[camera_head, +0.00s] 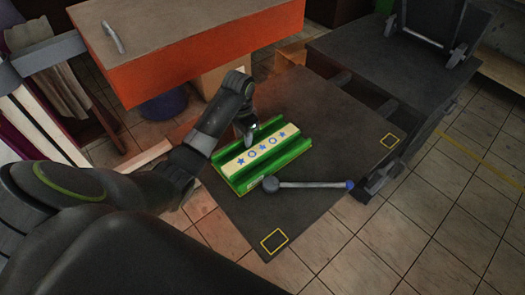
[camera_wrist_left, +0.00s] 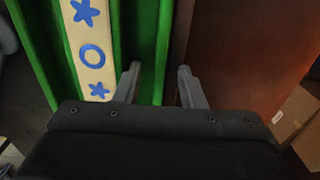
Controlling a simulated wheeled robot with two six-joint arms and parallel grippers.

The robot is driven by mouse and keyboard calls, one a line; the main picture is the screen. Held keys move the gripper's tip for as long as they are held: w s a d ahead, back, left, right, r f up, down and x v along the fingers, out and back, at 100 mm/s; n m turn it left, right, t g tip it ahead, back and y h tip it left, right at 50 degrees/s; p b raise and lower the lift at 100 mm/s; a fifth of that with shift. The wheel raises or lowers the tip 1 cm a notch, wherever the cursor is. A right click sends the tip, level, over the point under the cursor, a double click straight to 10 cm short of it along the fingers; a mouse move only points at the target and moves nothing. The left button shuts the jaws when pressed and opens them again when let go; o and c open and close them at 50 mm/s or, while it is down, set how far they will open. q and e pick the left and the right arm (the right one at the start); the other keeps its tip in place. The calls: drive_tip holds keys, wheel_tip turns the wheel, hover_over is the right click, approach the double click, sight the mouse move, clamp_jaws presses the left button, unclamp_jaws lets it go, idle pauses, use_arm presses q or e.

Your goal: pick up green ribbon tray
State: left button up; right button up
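The green ribbon tray (camera_head: 291,153) lies on a dark tabletop, with a cream ribbon (camera_head: 266,144) printed with blue stars and rings along its middle. In the left wrist view the tray (camera_wrist_left: 147,40) and its ribbon (camera_wrist_left: 91,52) fill the upper left. My left gripper (camera_head: 250,136) is at the tray's far long edge. In the left wrist view my left gripper (camera_wrist_left: 158,68) has its fingers apart, with the tray's green outer edge showing between them. Whether a finger touches it I cannot tell. My right gripper does not show.
A grey mallet-like tool (camera_head: 316,184) with a blue end lies on the tabletop (camera_head: 330,225) beside the tray's near right. Yellow rectangles mark the tabletop's corners. An orange-red cabinet (camera_head: 215,52) stands behind, and a dark cabinet (camera_head: 375,65) stands at the back right. The tabletop's front right is clear.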

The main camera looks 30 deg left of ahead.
use_arm(q)
drive_tip(key=c, duration=0.7)
clamp_jaws()
drive_tip(key=shift+r, duration=0.1)
drive_tip(key=shift+r, duration=0.25)
wheel_tip(320, 180, up, 6)
drive_tip(key=shift+w+f+p, duration=0.1)
drive_tip(key=shift+f+p, duration=0.15)
drive_tip(key=shift+p, duration=0.65)
drive_tip(key=shift+r+p, duration=0.95)
drive_tip(key=shift+p, duration=0.15)
drive_tip(key=shift+r+p, duration=1)
